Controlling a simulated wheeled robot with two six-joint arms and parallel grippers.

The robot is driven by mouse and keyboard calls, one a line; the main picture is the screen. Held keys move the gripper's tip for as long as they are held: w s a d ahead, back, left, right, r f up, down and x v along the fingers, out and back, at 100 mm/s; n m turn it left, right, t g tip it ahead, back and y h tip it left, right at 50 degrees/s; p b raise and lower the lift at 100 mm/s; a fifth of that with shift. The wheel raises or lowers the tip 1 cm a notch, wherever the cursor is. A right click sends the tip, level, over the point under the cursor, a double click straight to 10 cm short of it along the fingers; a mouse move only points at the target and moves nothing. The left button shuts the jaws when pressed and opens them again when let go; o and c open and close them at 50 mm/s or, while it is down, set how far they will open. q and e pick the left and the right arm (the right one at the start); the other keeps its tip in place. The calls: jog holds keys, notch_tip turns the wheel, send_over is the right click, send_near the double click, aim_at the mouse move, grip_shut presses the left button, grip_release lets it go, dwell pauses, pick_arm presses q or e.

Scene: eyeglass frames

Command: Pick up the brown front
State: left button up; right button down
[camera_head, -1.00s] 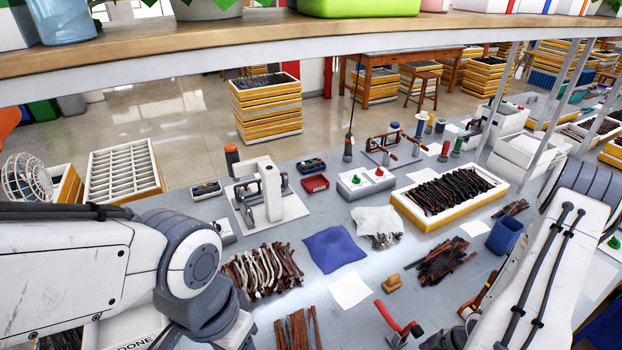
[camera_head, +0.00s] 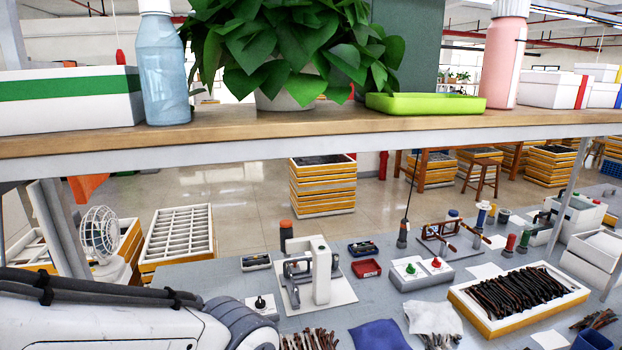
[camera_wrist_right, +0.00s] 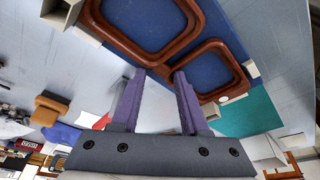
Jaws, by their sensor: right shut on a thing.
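The brown front (camera_wrist_right: 122,45) is an eyeglass front with two rounded, joined rims. It shows large at the top of the right wrist view, above a blue surface. My right gripper (camera_wrist_right: 160,73) has its purple fingers shut on the brown front where the two rims meet. I cannot tell whether the front is lifted clear or still touches the blue surface. My left arm shows at the lower left of the head view, but its gripper is out of view. The right arm is not in the head view.
A wooden shelf (camera_head: 420,122) with a plant and bottles crosses the head view. On the grey bench are a white press (camera_head: 320,270), a tray of dark frame parts (camera_head: 458,305) and a blue cloth (camera_head: 378,335). A teal mat (camera_wrist_right: 245,115) lies beside the blue surface.

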jog(key=shift+r+p, duration=1.8)
jog(key=shift+r, duration=0.25)
